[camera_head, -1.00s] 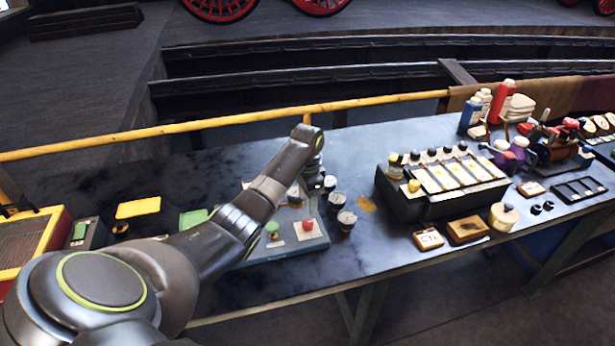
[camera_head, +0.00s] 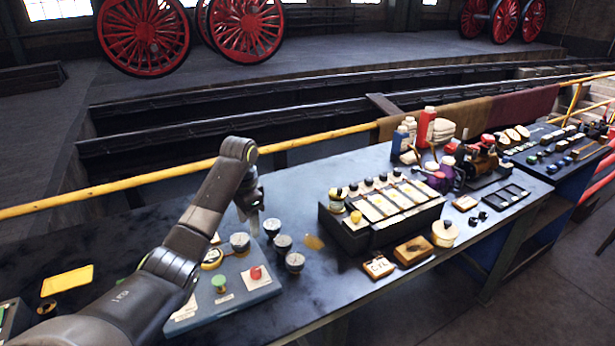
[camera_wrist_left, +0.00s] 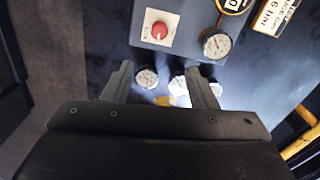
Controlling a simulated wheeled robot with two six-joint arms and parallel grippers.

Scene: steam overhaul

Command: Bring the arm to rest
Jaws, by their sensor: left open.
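My left arm comes in from the lower left in the head view, and its gripper (camera_head: 252,205) hangs fingers down over the bench (camera_head: 330,278), beside the gauges. In the left wrist view the two fingers (camera_wrist_left: 160,85) are apart with nothing held between them. Several round gauges (camera_head: 295,262) stand by a grey control panel (camera_head: 240,284) with a red button (camera_head: 256,272) and a green button (camera_head: 219,283). The wrist view also shows the red button (camera_wrist_left: 160,30) and a gauge (camera_wrist_left: 216,43). My right gripper is in neither view.
A box with a row of black knobs (camera_head: 380,238) stands right of the gauges. Bottles (camera_head: 427,124), small wooden blocks (camera_head: 413,250) and a round pot (camera_head: 445,233) lie further right. A yellow rail (camera_head: 130,183) runs behind the bench.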

